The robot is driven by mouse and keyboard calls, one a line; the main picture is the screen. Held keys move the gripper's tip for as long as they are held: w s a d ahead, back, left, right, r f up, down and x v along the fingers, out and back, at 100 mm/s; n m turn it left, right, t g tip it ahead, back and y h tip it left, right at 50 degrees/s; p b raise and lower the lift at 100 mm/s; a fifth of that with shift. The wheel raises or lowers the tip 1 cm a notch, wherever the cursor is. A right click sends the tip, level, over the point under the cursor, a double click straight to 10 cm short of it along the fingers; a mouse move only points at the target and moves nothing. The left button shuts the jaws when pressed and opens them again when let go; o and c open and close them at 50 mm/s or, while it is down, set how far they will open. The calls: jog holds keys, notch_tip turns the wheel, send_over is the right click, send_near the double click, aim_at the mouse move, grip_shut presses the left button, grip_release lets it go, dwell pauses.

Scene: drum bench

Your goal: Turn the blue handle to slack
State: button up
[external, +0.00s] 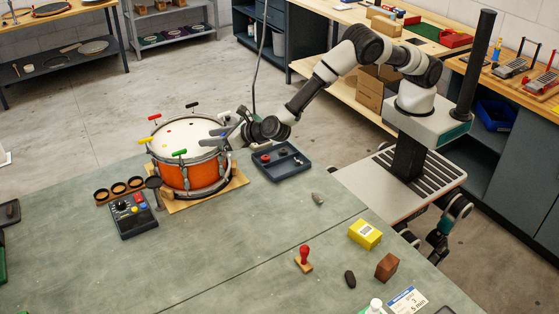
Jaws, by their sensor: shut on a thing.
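An orange drum (172,177) with a white head stands on a wooden board on the green bench. Handles stand around its rim: red (155,117), black (192,105), yellow (146,140) and green (180,152). My gripper (216,139) is at the right side of the rim, reaching in from the right. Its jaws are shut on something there. No blue handle shows clearly; the jaws cover that part of the rim, so the blue handle seems to be between them. Its turn angle cannot be seen.
A dark tray (283,173) with small parts lies right of the drum, under my forearm. A control box (133,214) with coloured knobs stands in front-left. A red-handled stamp (304,256) and a yellow box (365,234) are farther right. The middle bench is mostly clear.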

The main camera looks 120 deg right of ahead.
jog(key=b, duration=0.3)
jog(key=f+n+t+b, duration=0.1)
jog(key=b, duration=0.2)
jog(key=shift+w+a+y, duration=0.1)
jog(key=shift+w+y, duration=0.15)
jog(key=shift+y, duration=0.15)
jog(key=n+t+y+b, duration=0.1)
jog(key=b, duration=0.3)
jog(key=n+t+b, duration=0.1)
jog(key=b, duration=0.3)
jog(key=n+y+b, duration=0.1)
jog(key=b, duration=0.2)
jog(key=shift+w+a+t+y+b, duration=0.25)
jog(key=shift+a+t+y+b, duration=0.05)
jog(key=shift+t+b, duration=0.1)
jog(key=n+y+b, duration=0.1)
jog(key=b, duration=0.1)
jog(key=n+t+y+b, duration=0.1)
jog(key=b, duration=0.2)
jog(key=a+r+n+y+b, duration=0.1)
jog(key=b, duration=0.2)
jog(key=shift+w+t, duration=0.2)
jog(key=shift+t, duration=0.1)
jog(key=shift+a+n+y+b, duration=0.15)
jog(key=shift+n+y+b, duration=0.15)
jog(key=shift+n+b, duration=0.1)
